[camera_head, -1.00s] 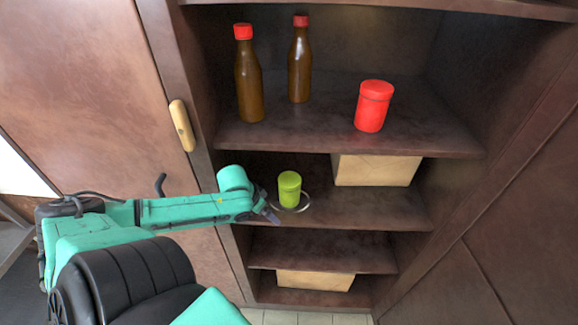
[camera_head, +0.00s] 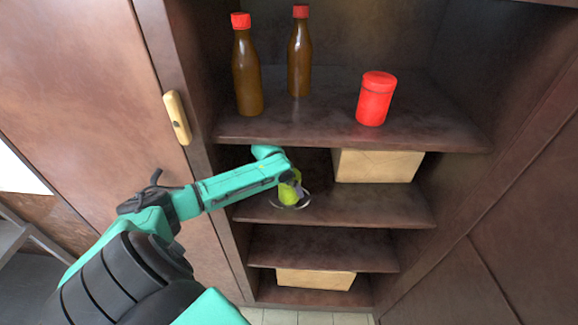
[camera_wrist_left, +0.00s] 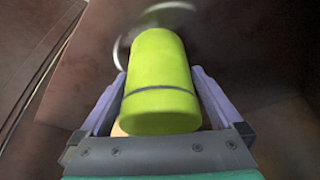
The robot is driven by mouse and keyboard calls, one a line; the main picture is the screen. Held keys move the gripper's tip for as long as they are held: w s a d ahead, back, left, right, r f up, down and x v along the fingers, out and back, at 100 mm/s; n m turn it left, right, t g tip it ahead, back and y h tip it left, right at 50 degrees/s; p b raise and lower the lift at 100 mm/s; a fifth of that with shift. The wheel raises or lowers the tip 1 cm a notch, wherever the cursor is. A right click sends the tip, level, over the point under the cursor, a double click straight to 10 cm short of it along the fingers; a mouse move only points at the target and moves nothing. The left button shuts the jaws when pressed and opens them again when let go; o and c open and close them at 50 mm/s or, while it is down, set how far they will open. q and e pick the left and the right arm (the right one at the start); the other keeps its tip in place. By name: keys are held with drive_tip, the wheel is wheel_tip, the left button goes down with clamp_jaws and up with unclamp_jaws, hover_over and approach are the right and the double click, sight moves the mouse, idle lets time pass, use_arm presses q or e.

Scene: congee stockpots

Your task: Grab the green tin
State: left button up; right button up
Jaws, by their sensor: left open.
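The green tin (camera_head: 289,194) stands on the middle shelf of the cabinet, on a clear round plate or ring (camera_head: 303,200). My left gripper (camera_head: 291,183) is at the tin and partly covers it in the head view. In the left wrist view the tin (camera_wrist_left: 160,80) lies between the two purple fingers of my left gripper (camera_wrist_left: 158,98), one on each side. The fingers are open around it; whether either touches it I cannot tell. My right gripper is not in view.
Two brown bottles with red caps (camera_head: 247,75) (camera_head: 300,60) and a red tin (camera_head: 375,100) stand on the shelf above. A tan box (camera_head: 377,166) sits right of the green tin. Another box (camera_head: 315,279) is on the bottom shelf. The cabinet's left post (camera_head: 180,90) is close to my arm.

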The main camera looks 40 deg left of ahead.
use_arm(q)
drive_tip(key=shift+w+d+f+p, duration=0.1)
drive_tip(key=shift+w+p, duration=0.2)
drive_tip(key=shift+w, duration=0.2)
drive_tip(key=shift+w+f, duration=0.15)
drive_tip(key=shift+f, duration=0.3)
drive_tip(key=c, duration=1.4)
drive_tip(key=shift+r, duration=0.15)
